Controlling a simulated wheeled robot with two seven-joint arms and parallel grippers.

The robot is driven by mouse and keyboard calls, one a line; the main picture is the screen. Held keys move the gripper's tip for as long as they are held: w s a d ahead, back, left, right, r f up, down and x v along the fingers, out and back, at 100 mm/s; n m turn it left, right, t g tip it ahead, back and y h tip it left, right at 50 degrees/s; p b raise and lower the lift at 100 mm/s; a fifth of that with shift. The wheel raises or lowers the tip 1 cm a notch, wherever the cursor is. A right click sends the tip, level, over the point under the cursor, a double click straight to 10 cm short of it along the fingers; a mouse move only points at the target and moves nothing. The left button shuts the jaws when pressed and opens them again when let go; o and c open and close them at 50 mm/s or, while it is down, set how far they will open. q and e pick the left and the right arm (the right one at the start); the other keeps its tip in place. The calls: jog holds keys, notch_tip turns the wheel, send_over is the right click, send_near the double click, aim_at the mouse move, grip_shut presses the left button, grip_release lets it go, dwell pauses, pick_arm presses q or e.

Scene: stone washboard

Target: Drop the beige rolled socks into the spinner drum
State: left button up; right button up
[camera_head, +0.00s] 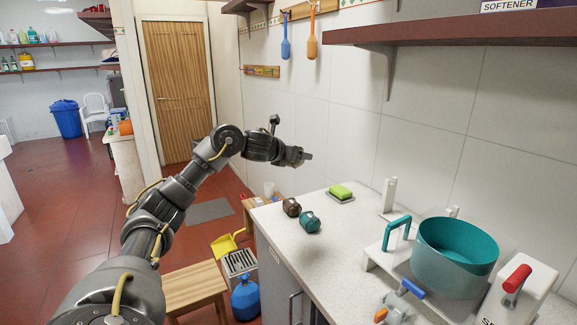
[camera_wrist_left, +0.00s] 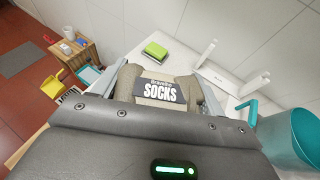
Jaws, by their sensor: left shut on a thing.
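The beige rolled socks (camera_wrist_left: 142,83), with a dark SOCKS label, sit between the fingers of my left gripper (camera_wrist_left: 158,88) in the left wrist view. That gripper is shut on them. In the head view my left gripper (camera_head: 297,157) is raised above the far end of the counter, and I cannot make out the socks there. The teal spinner drum (camera_head: 432,262) stands open at the top on the right of the counter, well apart from the gripper. Its teal side also shows at the right of the left wrist view (camera_wrist_left: 296,140). My right gripper is not in view.
A brown roll (camera_head: 291,207) and a green roll (camera_head: 309,222) lie on the white counter (camera_head: 345,265). A green sponge (camera_head: 340,190) sits behind them. A teal handle (camera_head: 397,226) stands left of the drum. A dark shelf (camera_head: 460,28) overhangs the counter.

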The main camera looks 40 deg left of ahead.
pick_arm(q)
jog(key=w+a+f+n+g+y, duration=0.2)
jog(key=w+a+f+n+y, duration=0.35)
jog(key=f, duration=0.25)
jog(key=s+a+f+n+g+y, duration=0.3)
jog(key=s+f+n+g+y, duration=0.15)
jog(key=s+f, duration=0.6)
jog(key=d+r+m+t+h+b, duration=0.1)
jog(key=d+r+m+t+h, duration=0.2)
jog(key=d, duration=1.3)
jog(key=d+r+m+t+h, duration=0.1)
jog(key=d+m+t+h, duration=0.3)
jog(key=d, duration=1.3)
jog(key=s+d+f+m+h+b, duration=0.1)
jog(key=s+d+m+h+b, duration=0.1)
jog(key=d+b, duration=0.2)
jog(key=s+d+f+m+h+b, duration=0.2)
jog(key=d+b, duration=0.3)
jog(key=d, duration=0.3)
jog(key=shift+s+f+m+h, duration=0.15)
jog(key=shift+s+m+h, duration=0.5)
jog(key=shift+h, duration=0.15)
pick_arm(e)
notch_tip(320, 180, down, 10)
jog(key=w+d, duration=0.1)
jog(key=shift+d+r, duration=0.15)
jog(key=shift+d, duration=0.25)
